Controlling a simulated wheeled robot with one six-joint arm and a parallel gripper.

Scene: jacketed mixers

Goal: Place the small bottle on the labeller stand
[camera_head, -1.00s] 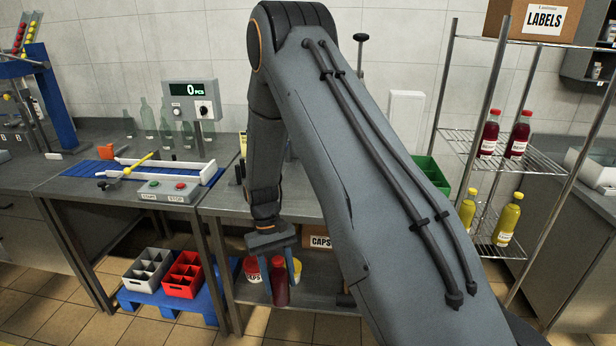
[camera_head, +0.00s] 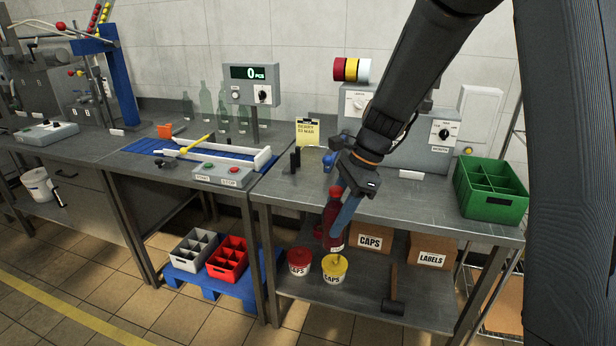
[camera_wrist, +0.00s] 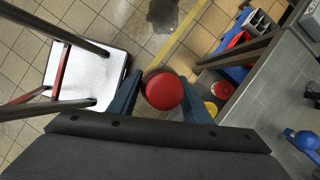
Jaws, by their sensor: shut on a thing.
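My gripper (camera_head: 340,212) is shut on a small red bottle (camera_head: 332,222) with a red cap, held upright in front of the bench's front edge. One blue finger partly covers the bottle in the head view. In the wrist view the red cap (camera_wrist: 164,91) sits between the two fingers, and the bottle body is hidden below it. The labeller (camera_head: 405,140) is a grey machine with knobs at the back of the bench, with red, yellow and white rolls (camera_head: 351,70) above. My arm hides part of it, and I cannot clearly tell its stand.
The metal bench top (camera_head: 440,205) is clear at front right, beside a green crate (camera_head: 492,208). Tubs, boxes and a mallet sit on the lower shelf (camera_head: 375,315). A counter display (camera_head: 251,84) and slide stand left. In the wrist view a white-topped trolley (camera_wrist: 88,80) is left.

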